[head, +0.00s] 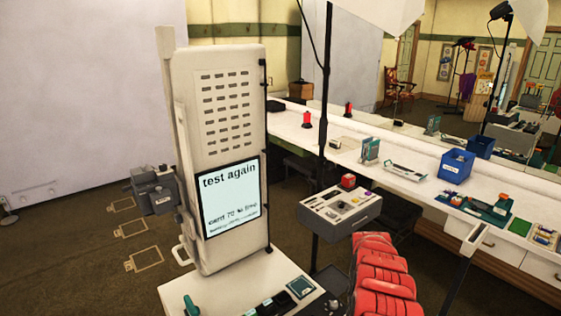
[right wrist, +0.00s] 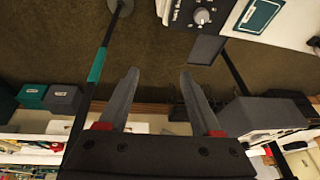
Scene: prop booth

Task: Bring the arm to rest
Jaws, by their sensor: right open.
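My right gripper (right wrist: 155,85) shows in the right wrist view with its two grey fingers spread apart. Nothing is between them; brown carpet shows through the gap. I cannot make out the right gripper in the head view. My left gripper is in neither view.
A tall cream machine (head: 218,130) stands left of centre, its screen (head: 230,195) reading "test again". A grey control box (head: 340,207) stands on a post right of it. A long white counter (head: 400,150) holds blue bins (head: 455,166). Dark stand poles (head: 325,80) rise nearby. Carpet at left is mostly clear.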

